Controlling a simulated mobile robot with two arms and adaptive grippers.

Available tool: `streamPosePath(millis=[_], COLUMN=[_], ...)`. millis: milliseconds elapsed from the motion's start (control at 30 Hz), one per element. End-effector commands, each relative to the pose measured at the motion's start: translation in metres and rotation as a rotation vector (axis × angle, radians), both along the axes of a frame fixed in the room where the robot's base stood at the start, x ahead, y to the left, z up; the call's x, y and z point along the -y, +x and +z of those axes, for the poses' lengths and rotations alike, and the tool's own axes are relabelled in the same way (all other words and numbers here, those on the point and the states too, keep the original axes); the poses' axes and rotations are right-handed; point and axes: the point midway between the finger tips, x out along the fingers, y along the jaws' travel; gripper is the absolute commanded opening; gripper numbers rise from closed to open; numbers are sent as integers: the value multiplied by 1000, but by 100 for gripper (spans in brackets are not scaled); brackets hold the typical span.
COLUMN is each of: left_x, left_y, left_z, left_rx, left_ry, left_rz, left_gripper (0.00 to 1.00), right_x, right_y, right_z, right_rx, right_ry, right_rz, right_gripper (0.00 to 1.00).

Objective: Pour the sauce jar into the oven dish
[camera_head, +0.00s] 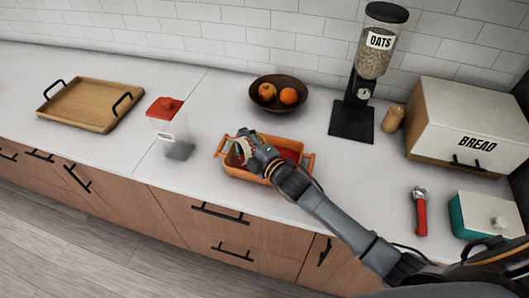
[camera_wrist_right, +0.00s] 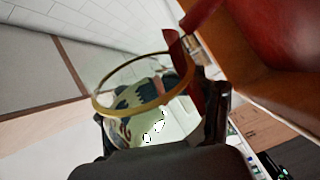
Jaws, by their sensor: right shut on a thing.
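The orange oven dish (camera_head: 232,173) stands on the white counter, with red sauce (camera_head: 288,155) inside. It also shows at the upper right of the right wrist view (camera_wrist_right: 250,75). My right gripper (camera_head: 247,148) is over the dish's left part, shut on the sauce jar (camera_head: 239,154). In the right wrist view the jar (camera_wrist_right: 135,112) is tipped over, clear with a patterned label and a gold rim. Red sauce (camera_wrist_right: 193,70) shows at its mouth, beside the dish wall. The gripper hides much of the jar in the head view. My left gripper is not in view.
Behind the dish is a brown bowl of fruit (camera_head: 278,105). Left are a red-lidded container (camera_head: 166,122) and a wooden tray (camera_head: 90,105). Right are an oats dispenser (camera_head: 352,118), a bread box (camera_head: 465,120), a red-handled tool (camera_head: 420,215) and a teal-and-white box (camera_head: 480,215).

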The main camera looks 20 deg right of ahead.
Motion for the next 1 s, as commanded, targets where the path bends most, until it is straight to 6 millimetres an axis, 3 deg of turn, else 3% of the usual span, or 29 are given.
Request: streamPosePath(millis=[800,867,933,1000], left_x=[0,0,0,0], left_y=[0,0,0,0], left_z=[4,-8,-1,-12], left_rx=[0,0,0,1], left_ry=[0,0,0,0], left_rz=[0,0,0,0], left_gripper=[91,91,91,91], right_x=[3,-3,-8,-10], right_y=[1,-1,-3,-4], right_z=[4,-7,9,-1], right_rx=[-25,8,75,107], right_ry=[65,-13,-164,-242], right_rz=[1,1,1,0], right_gripper=[2,2,2,2])
